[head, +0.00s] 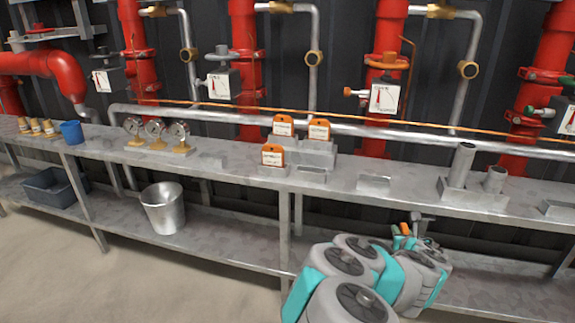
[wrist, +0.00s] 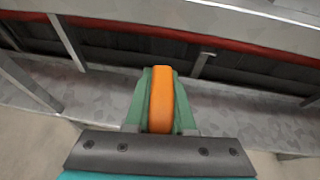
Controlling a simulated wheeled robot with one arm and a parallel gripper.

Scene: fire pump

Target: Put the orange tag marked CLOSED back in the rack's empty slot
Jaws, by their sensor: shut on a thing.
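My gripper (head: 405,232) is at the front of the bench, right of the rack, and is shut on an orange tag. The tag (wrist: 161,100) shows edge-on between the fingers in the wrist view; its marking cannot be read. The rack (head: 317,158) is grey metal on the bench. It holds two orange tags at the back, left (head: 284,125) and right (head: 319,129), and one at the front left (head: 272,155). The front right slot (head: 311,174) looks empty. Tag lettering is too small to read.
The grey bench (head: 230,165) also carries a small empty metal holder (head: 374,184), a stand with upright tubes (head: 472,190), several gauges (head: 156,135) and a blue cup (head: 72,132). A metal bucket (head: 163,207) stands on the lower shelf. Red pipes rise behind the bench.

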